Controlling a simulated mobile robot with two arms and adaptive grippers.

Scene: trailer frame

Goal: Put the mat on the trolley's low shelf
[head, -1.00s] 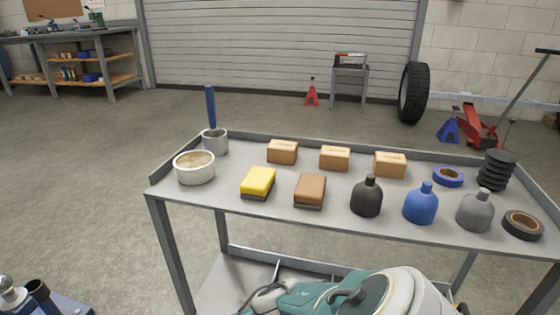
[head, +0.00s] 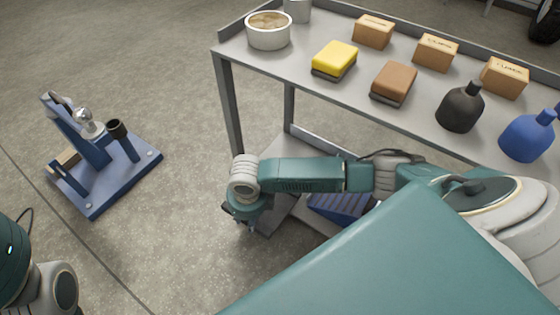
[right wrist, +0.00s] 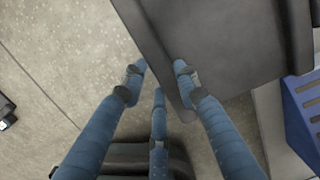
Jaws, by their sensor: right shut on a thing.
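The mat is a dark grey slab (right wrist: 215,45) in the right wrist view. My right gripper (right wrist: 158,85) is shut on its near edge, with blue fingers on either side. In the head view the right gripper (head: 243,218) is low beside the trolley's left end, and a dark strip that looks like the mat (head: 277,212) shows next to it. The trolley (head: 228,105) has a low shelf (head: 272,152), partly hidden by my right arm. I cannot tell whether the mat touches the shelf. My left gripper is out of view.
A blue ribbed crate (head: 338,207) is on the low shelf; it also shows in the right wrist view (right wrist: 303,110). A blue stand (head: 100,180) is on the floor at left. The top shelf holds a tub (head: 268,36), sponges, boxes and bottles.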

